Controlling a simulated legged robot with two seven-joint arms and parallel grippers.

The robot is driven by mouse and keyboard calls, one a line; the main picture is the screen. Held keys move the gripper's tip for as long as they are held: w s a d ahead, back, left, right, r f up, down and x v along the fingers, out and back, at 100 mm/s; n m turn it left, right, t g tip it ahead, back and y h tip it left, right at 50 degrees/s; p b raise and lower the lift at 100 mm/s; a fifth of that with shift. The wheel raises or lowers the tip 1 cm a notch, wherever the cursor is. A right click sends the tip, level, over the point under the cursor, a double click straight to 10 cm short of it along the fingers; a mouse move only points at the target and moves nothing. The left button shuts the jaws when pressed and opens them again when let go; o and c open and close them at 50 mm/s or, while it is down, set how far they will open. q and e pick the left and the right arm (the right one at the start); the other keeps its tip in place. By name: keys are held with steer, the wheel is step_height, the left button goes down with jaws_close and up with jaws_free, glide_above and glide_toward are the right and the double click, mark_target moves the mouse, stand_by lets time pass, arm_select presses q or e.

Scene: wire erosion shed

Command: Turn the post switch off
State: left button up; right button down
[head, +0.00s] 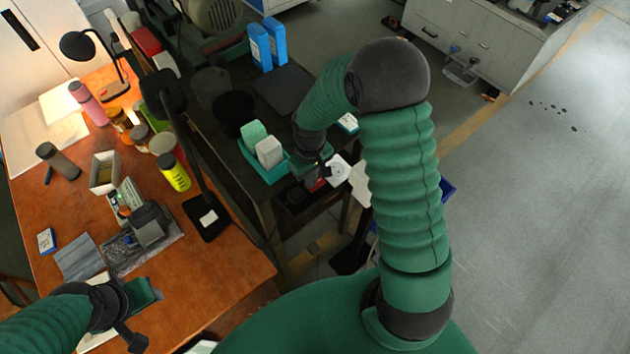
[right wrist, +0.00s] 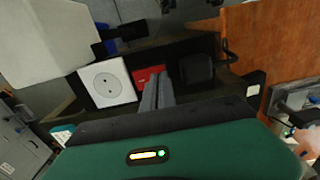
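A red block (right wrist: 148,74), possibly the post switch, sits between a white round socket plate (right wrist: 106,83) and a black box (right wrist: 196,70) in the right wrist view. In the head view a little red (head: 317,185) shows beside the white plate (head: 338,169). My right gripper (head: 318,172) is just in front of it. Its grey fingers (right wrist: 155,92) look shut together with nothing between them, and they overlap the red block's right side. I cannot tell if they touch it, nor the switch's position. My left gripper (head: 143,312) is low over the orange table; its fingertips are unclear.
The orange table (head: 225,265) holds a black lamp (head: 208,217), a yellow bottle (head: 174,172), jars and a small device. A dark bench beside it carries a green tray (head: 268,172) with two blocks, close to my right gripper. Open floor (head: 540,200) lies to the right.

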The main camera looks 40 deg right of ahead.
step_height(320, 180, up, 7)
steer(key=p, duration=0.6)
stand_by(0.4)
